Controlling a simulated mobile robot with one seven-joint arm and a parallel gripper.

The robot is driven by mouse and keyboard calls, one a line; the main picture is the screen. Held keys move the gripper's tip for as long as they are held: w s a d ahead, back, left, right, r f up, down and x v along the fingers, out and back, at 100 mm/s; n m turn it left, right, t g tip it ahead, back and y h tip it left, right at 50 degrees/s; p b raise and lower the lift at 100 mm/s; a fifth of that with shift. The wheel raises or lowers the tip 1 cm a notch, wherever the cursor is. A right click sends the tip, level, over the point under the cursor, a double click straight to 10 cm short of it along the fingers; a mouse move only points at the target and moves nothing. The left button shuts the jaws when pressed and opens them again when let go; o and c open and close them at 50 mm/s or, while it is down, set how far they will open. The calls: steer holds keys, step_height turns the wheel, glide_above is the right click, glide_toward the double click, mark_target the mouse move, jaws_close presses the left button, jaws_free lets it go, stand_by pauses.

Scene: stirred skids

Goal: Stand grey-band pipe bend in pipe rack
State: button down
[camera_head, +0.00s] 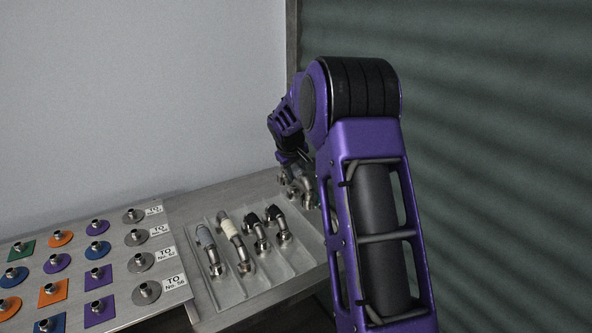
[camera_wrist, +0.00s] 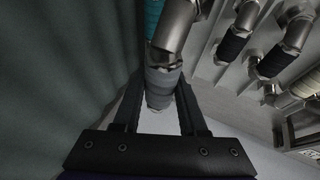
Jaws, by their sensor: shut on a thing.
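In the wrist view my gripper (camera_wrist: 161,90) is shut on a metal pipe bend with a grey band (camera_wrist: 163,79). The bend's bare metal elbow (camera_wrist: 178,30) runs up to the top edge. A teal-banded part (camera_wrist: 152,16) shows just beside it, partly hidden. In the head view my gripper (camera_head: 297,163) is at the far end of the bench, mostly hidden by my arm. Metal fittings (camera_head: 307,194) show below it; I cannot tell the held bend from the others there.
A grooved tray (camera_head: 252,289) holds several pipe bends with blue-grey, white and black bands. Left of it, a panel (camera_head: 118,275) carries flanges on coloured plates. A wall stands behind, and a dark green corrugated surface (camera_head: 480,120) is close on the right.

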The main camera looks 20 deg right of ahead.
step_height(320, 180, down, 8)
steer(key=b, duration=0.5)
steer(key=shift+f+b, duration=0.15)
steer(key=shift+b, duration=0.2)
stand_by(0.5)
steer(key=shift+f, duration=0.3)
stand_by(0.6)
steer(key=shift+f, duration=1.7)
steer(key=shift+f, duration=0.2)
steer(key=shift+c, duration=1.9)
jaws_free()
steer(key=shift+f, duration=0.1)
steer(key=p+v, duration=0.2)
steer(key=v, duration=1.5)
steer(key=shift+r, duration=0.25)
